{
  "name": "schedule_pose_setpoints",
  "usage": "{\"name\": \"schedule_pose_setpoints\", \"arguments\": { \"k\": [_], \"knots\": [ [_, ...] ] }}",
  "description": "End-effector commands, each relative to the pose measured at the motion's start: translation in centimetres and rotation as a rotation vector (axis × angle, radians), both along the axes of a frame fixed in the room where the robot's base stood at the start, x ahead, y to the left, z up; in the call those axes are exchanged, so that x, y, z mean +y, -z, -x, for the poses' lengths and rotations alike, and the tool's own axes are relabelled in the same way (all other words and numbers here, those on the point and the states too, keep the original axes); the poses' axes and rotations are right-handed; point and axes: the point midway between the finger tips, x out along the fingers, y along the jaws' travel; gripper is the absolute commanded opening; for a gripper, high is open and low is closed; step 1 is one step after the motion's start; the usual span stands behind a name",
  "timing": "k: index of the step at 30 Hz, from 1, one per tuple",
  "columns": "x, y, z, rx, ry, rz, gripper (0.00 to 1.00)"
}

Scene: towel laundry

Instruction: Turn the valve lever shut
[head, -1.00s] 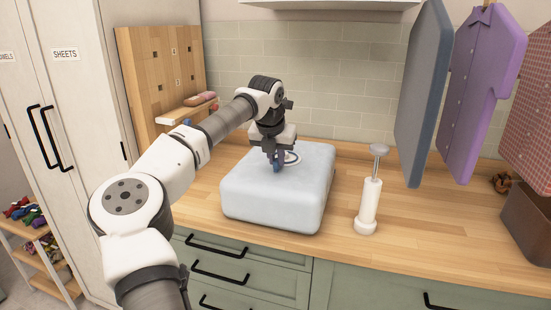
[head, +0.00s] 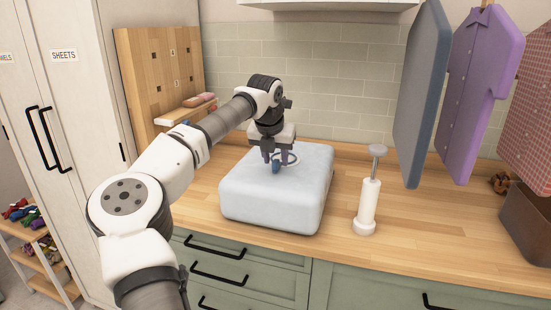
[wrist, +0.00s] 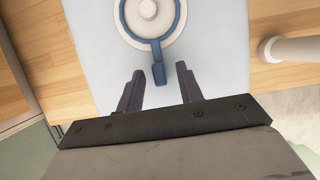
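The valve is a pale round cap with a blue ring around it (wrist: 178,22) on top of a light blue, block-shaped bag (head: 265,205). The blue lever (wrist: 158,72) sticks out from the ring towards my gripper in the wrist view. It also shows in the head view (head: 276,168), below my fingers. My gripper (wrist: 159,72) is open, its two dark fingers apart. The lever's tip lies between the fingertips in the wrist view, with a gap on each side. I cannot tell how far the fingertips are above the bag.
A white hand pump (head: 369,200) stands upright on the wooden counter (head: 440,230), right of the bag. A pegboard (head: 165,75) stands at the back left. Shirts (head: 475,95) and a grey panel (head: 422,95) hang at the right above a brown box (head: 530,215).

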Motion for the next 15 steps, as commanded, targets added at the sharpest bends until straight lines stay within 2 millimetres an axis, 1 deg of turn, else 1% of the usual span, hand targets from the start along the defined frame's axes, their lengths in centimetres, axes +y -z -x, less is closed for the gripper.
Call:
{"name": "schedule_pose_setpoints", "arguments": {
  "k": [5,12,15],
  "knots": [
    [0.4,-2.7,1.0,-0.005,0.000,-0.002,0.36],
    [1.0,-7.8,3.1,-0.005,-0.002,-0.001,0.36],
    [1.2,-9.7,3.8,-0.003,-0.001,-0.001,0.36]
  ]
}}
